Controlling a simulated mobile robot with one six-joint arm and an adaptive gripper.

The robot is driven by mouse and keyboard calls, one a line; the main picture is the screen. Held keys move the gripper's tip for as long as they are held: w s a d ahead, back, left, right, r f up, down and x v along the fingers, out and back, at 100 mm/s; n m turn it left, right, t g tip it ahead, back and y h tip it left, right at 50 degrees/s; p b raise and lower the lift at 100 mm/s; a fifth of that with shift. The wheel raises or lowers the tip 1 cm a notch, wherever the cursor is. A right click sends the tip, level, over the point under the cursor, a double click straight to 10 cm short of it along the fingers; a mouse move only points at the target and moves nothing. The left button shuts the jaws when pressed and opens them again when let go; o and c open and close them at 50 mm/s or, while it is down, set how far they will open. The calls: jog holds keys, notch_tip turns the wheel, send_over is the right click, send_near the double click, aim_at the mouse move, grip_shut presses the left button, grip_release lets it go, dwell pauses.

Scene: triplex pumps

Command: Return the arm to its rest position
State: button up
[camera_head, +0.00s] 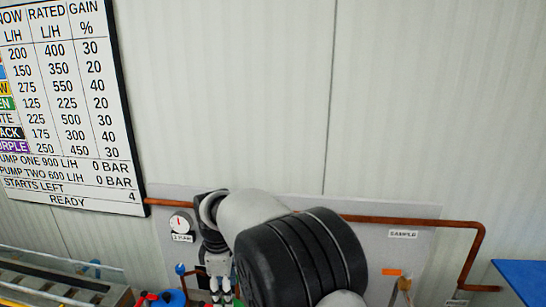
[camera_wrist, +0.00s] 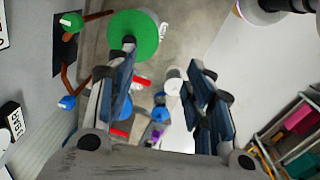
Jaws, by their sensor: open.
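My arm reaches up from the bottom of the head view, with its dark ribbed joint and grey link in front of the pump panel. My gripper (camera_head: 220,278) hangs in front of the panel's lower left part, small and partly cut off by the frame. In the wrist view my gripper (camera_wrist: 162,56) has its two blue-padded fingers wide apart. I see nothing held between them. A green disc (camera_wrist: 146,36) lies beyond the left fingertip; I cannot tell its distance.
A panel (camera_head: 350,262) carries a gauge (camera_head: 180,222) and a copper pipe (camera_head: 400,219). A board of figures (camera_head: 65,110) hangs on the pale wall (camera_head: 430,90). A rack (camera_head: 60,280) stands lower left, a blue surface (camera_head: 525,278) lower right. A blue knob (camera_wrist: 67,102) shows left of the fingers.

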jog(key=s+d+r+m+t+b, duration=0.1)
jog(key=s+d+r+m+b, duration=0.1)
jog(key=s+d+r+m, duration=0.45)
jog(key=s+d+r+m+t+b, duration=0.1)
jog(key=s+d+r+m, duration=0.2)
jog(key=d, duration=0.7)
jog(key=s+d+f+m+t+b, duration=0.1)
jog(key=s+d+m, duration=0.3)
jog(key=s, duration=0.5)
jog(key=s+d+f+m+t+b, duration=0.1)
jog(key=s+d+m, duration=0.3)
jog(key=s, duration=0.6)
jog(key=shift+d+f+m+b, duration=0.35)
jog(key=shift+d+f+b, duration=0.3)
jog(key=shift+d+b, duration=0.25)
